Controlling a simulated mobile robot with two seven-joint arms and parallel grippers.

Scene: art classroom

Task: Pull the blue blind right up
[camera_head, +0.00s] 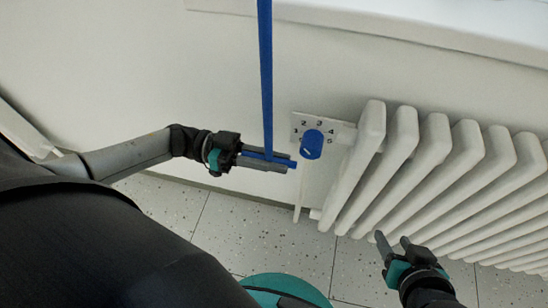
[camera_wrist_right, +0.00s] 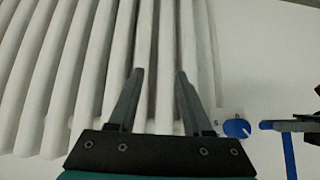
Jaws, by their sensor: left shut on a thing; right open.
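A blue strap (camera_head: 265,75) hangs down from the top edge of the head view in front of the wall. My left gripper (camera_head: 283,163) is shut on the strap's lower part, and a short blue piece shows between its fingers. The right wrist view also shows the left gripper (camera_wrist_right: 310,126) at its right edge, with blue strap (camera_wrist_right: 290,155) beside it. My right gripper (camera_head: 393,240) is open and empty in front of the radiator; its spread fingers show in the right wrist view (camera_wrist_right: 160,75). The blind's cloth is not in view.
A white ribbed radiator (camera_head: 435,150) fills the right side, with a blue numbered knob (camera_head: 312,144) just right of my left gripper. A white sill (camera_head: 400,28) runs above. The speckled floor (camera_head: 235,235) below is clear.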

